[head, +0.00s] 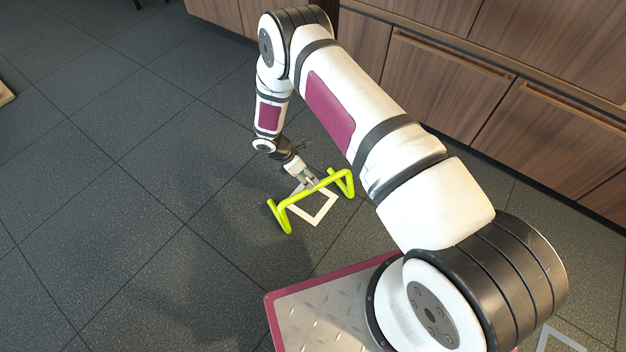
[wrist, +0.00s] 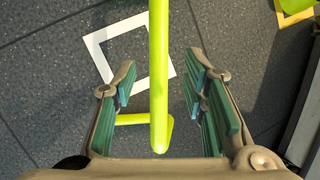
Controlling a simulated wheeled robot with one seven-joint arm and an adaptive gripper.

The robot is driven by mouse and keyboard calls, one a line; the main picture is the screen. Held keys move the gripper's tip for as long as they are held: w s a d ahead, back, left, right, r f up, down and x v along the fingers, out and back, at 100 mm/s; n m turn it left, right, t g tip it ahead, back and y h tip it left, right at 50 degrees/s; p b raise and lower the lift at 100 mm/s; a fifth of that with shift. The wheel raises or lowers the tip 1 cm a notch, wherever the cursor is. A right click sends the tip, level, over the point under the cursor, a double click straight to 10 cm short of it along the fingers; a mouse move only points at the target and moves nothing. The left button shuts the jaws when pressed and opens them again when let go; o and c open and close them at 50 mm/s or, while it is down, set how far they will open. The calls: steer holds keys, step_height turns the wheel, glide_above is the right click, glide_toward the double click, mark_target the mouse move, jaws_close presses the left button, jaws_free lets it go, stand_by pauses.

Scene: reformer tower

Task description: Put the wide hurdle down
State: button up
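The wide hurdle (head: 297,195) is a yellow-green tube frame with a long top bar and a leg at each end. In the head view it appears upright at a white square outline (head: 328,210) on the floor. My gripper (head: 310,182) is over the middle of the bar. In the wrist view the hurdle's bar (wrist: 159,75) runs between my two fingers (wrist: 160,100), with a gap on each side, so my gripper is open around it. The white outline (wrist: 101,60) shows below the bar. I cannot tell surely whether the feet touch the floor.
Wooden drawer fronts (head: 430,90) with long handles stand behind my arm. A grey square outline (head: 562,338) lies at the lower right. A yellow outline (wrist: 291,18) with a yellow-green piece shows at the wrist view's top right.

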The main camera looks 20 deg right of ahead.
steer(key=shift+p+v, duration=0.55)
steer(key=shift+v, duration=1.6)
steer(key=w+d+r+m, duration=0.1)
steer(key=d+r+m, duration=0.1)
steer(key=r, duration=0.8)
steer(key=w+d+r+m, duration=0.1)
steer(key=r+m, duration=0.2)
steer(key=r, duration=0.7)
steer(key=s+d+r+m, duration=0.2)
steer(key=s+r+m, duration=0.15)
steer(key=r, duration=0.65)
steer(key=s+d+r+m, duration=0.2)
steer(key=s+r, duration=0.2)
steer(key=r, duration=0.5)
steer(key=s+d+r+m+y, duration=0.15)
steer(key=s+r+m, duration=0.45)
steer(key=s+r, duration=0.7)
steer(key=s+a+m+y, duration=0.1)
steer(key=s+m, duration=0.1)
steer(key=s, duration=0.8)
steer(key=s+a+m+t+y, duration=0.1)
steer(key=s+a+m+y, duration=0.1)
steer(key=s, duration=0.8)
steer(key=shift+a+m, duration=0.25)
steer(key=shift+m, duration=0.3)
steer(key=shift+r, duration=0.2)
